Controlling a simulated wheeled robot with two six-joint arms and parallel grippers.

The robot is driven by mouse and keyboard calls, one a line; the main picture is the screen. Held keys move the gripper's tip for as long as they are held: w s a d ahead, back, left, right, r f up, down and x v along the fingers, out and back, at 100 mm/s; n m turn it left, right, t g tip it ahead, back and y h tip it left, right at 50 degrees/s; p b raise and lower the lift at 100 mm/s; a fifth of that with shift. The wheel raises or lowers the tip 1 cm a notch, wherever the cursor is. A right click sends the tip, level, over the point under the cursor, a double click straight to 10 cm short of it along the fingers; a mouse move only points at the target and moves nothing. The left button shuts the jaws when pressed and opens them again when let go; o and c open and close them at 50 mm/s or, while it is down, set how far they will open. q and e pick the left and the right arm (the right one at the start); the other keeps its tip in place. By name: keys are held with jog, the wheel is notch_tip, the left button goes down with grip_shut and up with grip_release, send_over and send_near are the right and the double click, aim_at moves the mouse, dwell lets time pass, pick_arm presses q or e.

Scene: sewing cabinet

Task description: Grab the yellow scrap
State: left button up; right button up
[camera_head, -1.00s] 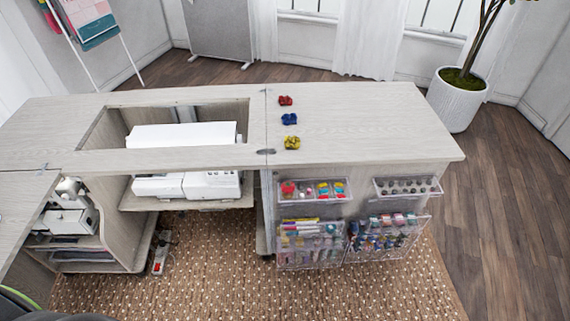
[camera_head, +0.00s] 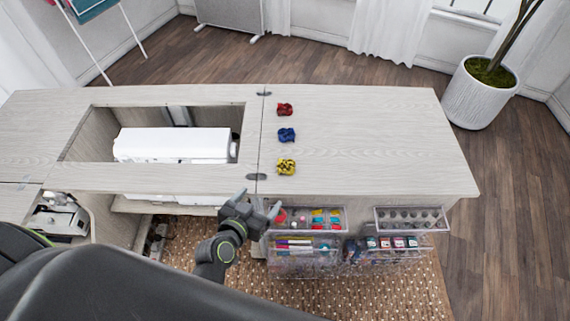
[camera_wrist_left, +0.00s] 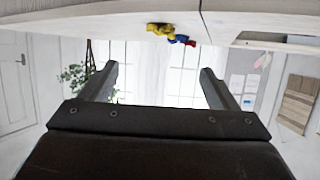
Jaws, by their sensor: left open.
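The yellow scrap (camera_head: 286,167) is a small crumpled piece on the pale wooden cabinet top (camera_head: 380,140), near its front edge and just right of the seam. A blue scrap (camera_head: 286,135) and a red scrap (camera_head: 285,109) lie behind it in a row. My left gripper (camera_head: 257,201) is open and empty, in front of the cabinet's front edge, below and left of the yellow scrap and apart from it. In the left wrist view, which looks upside down, the yellow scrap (camera_wrist_left: 159,29) shows at the top beyond the open fingers (camera_wrist_left: 158,85). My right gripper is out of view.
A white sewing machine (camera_head: 175,144) sits in the cabinet opening left of the scraps. Clear organisers (camera_head: 310,220) with sewing supplies hang on the cabinet front, close to my left gripper. The top right of the scraps is bare. A potted plant (camera_head: 482,90) stands behind right.

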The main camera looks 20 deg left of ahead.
pick_arm(q)
jog(key=b, duration=0.2)
send_near(284, 168)
jog(key=x, duration=0.2)
jog(key=shift+w+d+f, duration=0.15)
jog(key=shift+w+f, duration=0.25)
jog(key=shift+w, duration=0.35)
jog(key=b+x, duration=0.1)
jog(key=x, duration=0.3)
jog(key=shift+b, duration=0.4)
jog(key=shift+w+f, duration=0.2)
jog(key=shift+w, duration=0.4)
jog(key=shift+s+r, duration=0.1)
jog(key=shift+c, duration=0.8)
jog(key=c, duration=1)
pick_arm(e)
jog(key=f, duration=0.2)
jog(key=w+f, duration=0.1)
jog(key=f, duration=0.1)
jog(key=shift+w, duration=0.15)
